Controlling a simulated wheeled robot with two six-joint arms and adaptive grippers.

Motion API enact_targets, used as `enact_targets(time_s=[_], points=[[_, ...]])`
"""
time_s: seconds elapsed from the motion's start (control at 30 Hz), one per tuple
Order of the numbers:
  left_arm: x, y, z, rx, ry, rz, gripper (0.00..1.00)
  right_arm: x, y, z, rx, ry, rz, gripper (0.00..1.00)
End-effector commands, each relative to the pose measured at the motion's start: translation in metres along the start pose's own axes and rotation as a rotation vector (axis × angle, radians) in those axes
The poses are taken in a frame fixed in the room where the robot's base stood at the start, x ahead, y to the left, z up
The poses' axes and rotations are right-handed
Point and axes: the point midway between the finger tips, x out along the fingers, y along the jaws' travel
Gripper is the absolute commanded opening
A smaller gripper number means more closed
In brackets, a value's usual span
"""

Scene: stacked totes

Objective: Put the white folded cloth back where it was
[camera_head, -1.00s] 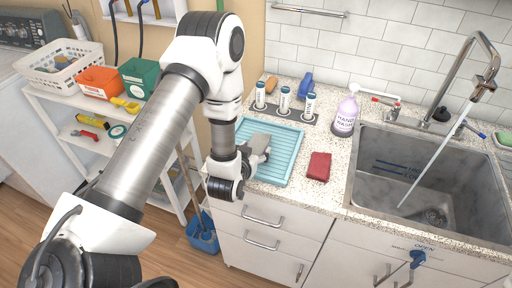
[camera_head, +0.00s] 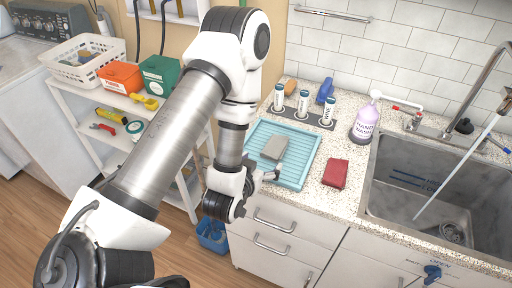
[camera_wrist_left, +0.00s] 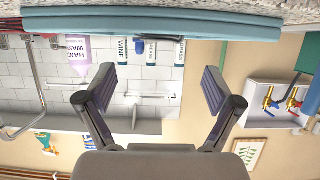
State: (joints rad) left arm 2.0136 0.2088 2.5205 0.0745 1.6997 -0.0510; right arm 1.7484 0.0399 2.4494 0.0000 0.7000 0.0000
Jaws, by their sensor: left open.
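A pale grey-white folded block (camera_head: 274,148), which looks like the folded cloth, lies flat on the ribbed light-blue tray (camera_head: 300,152) on the counter. My left gripper (camera_head: 270,174) is open and empty at the tray's front edge, just in front of the cloth and apart from it. In the left wrist view, which is upside down, its two fingers (camera_wrist_left: 160,88) stand wide apart with nothing between them. The tray's edge (camera_wrist_left: 150,22) shows at the top there; I cannot make out the cloth in that view. My right gripper is not in view.
A red folded cloth (camera_head: 335,173) lies right of the tray. Labelled canisters (camera_head: 303,106) stand behind it, with a soap bottle (camera_head: 365,122) near the sink (camera_head: 385,165), where water runs. A shelf cart (camera_head: 90,98) with a white basket (camera_head: 75,65) stands at left.

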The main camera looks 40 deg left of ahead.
Motion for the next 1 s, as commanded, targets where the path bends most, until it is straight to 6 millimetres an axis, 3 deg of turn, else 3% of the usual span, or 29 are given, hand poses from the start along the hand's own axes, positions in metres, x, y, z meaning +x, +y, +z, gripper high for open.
enact_targets(time_s=[0.03,0.13,0.3,0.43,0.57,0.6,0.73,0.87,1.0], points=[[-0.011,0.0,-0.011,0.005,-0.006,-0.001,0.91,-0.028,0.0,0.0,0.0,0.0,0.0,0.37],[-0.025,0.0,-0.011,0.005,-0.007,0.0,0.91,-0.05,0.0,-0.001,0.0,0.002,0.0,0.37],[-0.042,0.0,-0.007,0.002,-0.004,0.0,0.91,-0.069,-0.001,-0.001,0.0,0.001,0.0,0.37],[-0.044,0.002,0.008,0.004,-0.049,0.006,0.91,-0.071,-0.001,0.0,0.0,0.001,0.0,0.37],[-0.051,0.011,0.068,0.029,-0.323,0.035,0.91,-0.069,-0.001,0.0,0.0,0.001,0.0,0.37],[-0.059,0.014,0.093,0.044,-0.449,0.049,0.91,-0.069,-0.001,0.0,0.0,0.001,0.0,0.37],[-0.106,0.019,0.164,0.108,-0.855,0.091,0.91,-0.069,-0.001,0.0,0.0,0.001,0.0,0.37],[-0.148,0.018,0.196,0.159,-1.116,0.114,0.91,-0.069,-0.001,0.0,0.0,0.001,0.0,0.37],[-0.16,0.016,0.202,0.173,-1.183,0.119,0.91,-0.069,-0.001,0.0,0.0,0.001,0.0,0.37]])
